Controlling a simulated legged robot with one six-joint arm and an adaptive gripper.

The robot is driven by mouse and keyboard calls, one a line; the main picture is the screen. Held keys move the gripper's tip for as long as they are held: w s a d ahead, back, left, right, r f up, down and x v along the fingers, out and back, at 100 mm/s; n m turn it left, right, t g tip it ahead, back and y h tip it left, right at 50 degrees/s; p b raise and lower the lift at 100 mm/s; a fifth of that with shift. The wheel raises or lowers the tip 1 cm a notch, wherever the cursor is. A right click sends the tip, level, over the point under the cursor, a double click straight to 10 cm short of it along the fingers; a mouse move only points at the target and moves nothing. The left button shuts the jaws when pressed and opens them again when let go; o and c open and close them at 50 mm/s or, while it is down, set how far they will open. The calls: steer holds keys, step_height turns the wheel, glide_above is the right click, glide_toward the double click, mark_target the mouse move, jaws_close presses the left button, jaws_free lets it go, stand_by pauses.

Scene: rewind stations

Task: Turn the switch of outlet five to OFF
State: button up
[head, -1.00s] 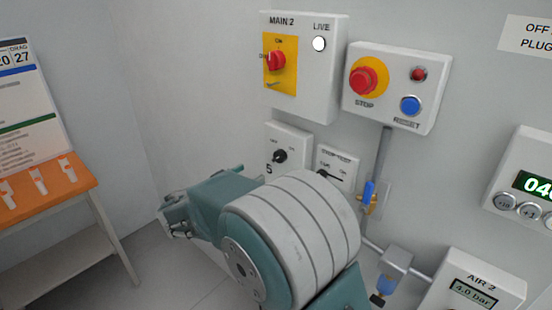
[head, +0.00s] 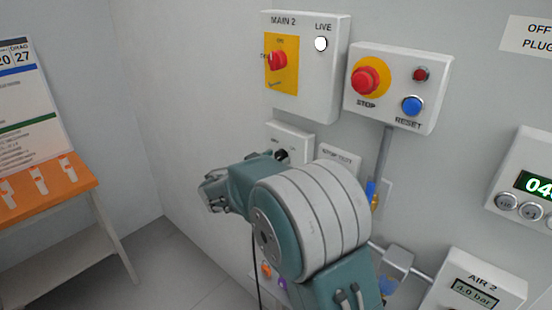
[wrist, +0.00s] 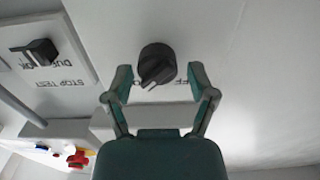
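The outlet five box (head: 292,136) is a white wall box with a black rotary switch (head: 281,156), mostly hidden behind my arm in the head view. In the wrist view the black knob (wrist: 157,64) shows clearly, with a pale pointer line towards the bottom of the picture. Lettering beside it is partly covered by my fingers. My gripper (wrist: 161,80) is open, with one finger on each side of the knob in the picture; I cannot tell if either touches it. In the head view my gripper (head: 212,192) is left of the box.
The stop test box (head: 340,160) sits right of outlet five, and its black switch (wrist: 40,50) shows in the wrist view. Above are the MAIN 2 box (head: 330,75) and the STOP/RESET box (head: 395,110). An orange-topped table (head: 60,200) stands left.

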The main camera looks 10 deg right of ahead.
steer(key=c, duration=0.6)
steer(key=shift+n, duration=0.3)
steer(key=n, duration=0.3)
steer(key=shift+r+n, duration=0.1)
steer(key=shift+n, duration=0.3)
steer(key=n, duration=0.4)
steer(key=shift+w, duration=0.1)
steer(key=n, duration=0.5)
steer(key=shift+a, duration=0.1)
steer(key=shift+f+n, duration=0.15)
steer(key=shift+n, duration=1)
steer(key=shift+f+n, duration=0.15)
steer(key=shift+n, duration=1)
